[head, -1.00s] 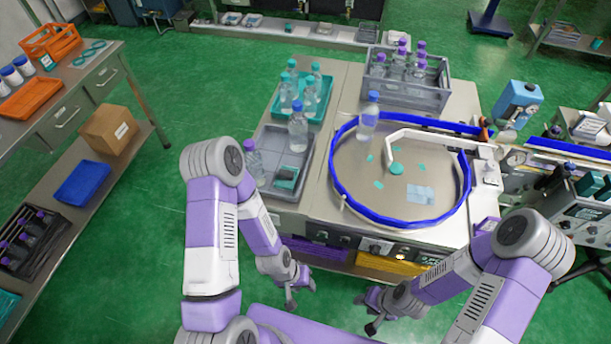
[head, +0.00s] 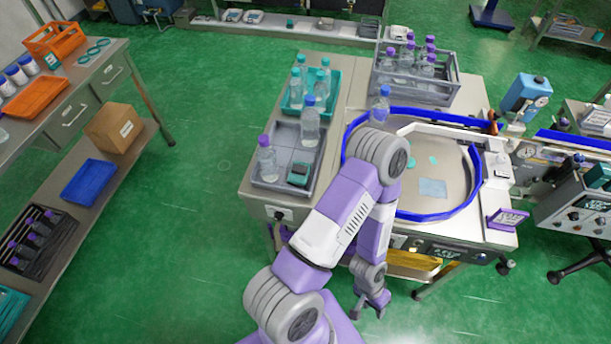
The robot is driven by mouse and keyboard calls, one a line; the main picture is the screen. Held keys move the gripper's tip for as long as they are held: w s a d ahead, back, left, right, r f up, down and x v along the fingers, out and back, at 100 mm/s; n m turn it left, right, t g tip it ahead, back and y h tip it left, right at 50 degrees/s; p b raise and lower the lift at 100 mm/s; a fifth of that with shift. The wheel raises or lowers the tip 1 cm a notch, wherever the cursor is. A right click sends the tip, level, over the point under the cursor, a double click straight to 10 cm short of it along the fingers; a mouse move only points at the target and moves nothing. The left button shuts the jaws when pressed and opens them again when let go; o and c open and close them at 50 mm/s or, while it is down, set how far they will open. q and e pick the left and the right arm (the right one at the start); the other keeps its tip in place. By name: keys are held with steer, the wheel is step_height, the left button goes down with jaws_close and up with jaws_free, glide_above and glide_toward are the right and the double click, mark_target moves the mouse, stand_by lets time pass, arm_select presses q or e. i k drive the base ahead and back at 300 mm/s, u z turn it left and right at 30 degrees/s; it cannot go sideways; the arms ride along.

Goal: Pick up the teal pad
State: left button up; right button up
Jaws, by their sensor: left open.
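A teal pad-like item with a dark part (head: 300,173) lies in the front right of the grey tray (head: 254,182) on the steel table. Small flat teal pieces (head: 433,160) lie on the round plate inside the blue ring; I cannot tell which is the teal pad. My left gripper (head: 370,312) points down in front of the table's front edge, open and empty, apart from all of these. My left arm hides the left part of the round plate. My right gripper is out of view.
Bottles (head: 310,122) stand in the grey tray, a teal tray (head: 335,97) and a grey crate (head: 455,92). A blue-capped bottle (head: 380,104) stands by the ring (head: 440,217). A purple-framed sign (head: 507,219) is at the table's right front.

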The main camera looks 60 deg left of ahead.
mark_target(299, 173)
steer(key=k, duration=0.55)
steer(key=u, duration=0.8)
